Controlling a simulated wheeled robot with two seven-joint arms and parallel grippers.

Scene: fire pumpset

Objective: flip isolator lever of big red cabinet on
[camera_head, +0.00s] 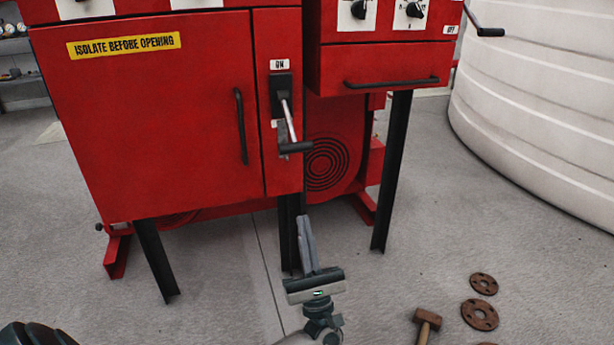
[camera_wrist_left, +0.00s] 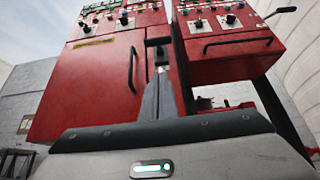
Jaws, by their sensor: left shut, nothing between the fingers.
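The big red cabinet (camera_head: 165,120) has an isolator lever (camera_head: 290,120) on its narrow right panel. The lever hangs down from a black mount (camera_head: 281,84), with a metal shaft and a black crossbar handle (camera_head: 295,147) at its lower end. An "ON" label (camera_head: 279,64) sits above the mount; a lower label is partly hidden behind the shaft. My left gripper (camera_head: 304,220) is shut and empty, pointing up below the handle and apart from it in the head view. In the left wrist view, its closed fingers (camera_wrist_left: 162,76) point towards the lever handle (camera_wrist_left: 158,41). My right gripper is not in view.
A smaller red cabinet (camera_head: 385,65) with its own lever (camera_head: 485,30) stands to the right. Black legs (camera_head: 393,170) support the cabinets. A white ribbed tank (camera_head: 545,100) is far right. A mallet (camera_head: 427,320) and rusty flanges (camera_head: 481,314) lie on the floor.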

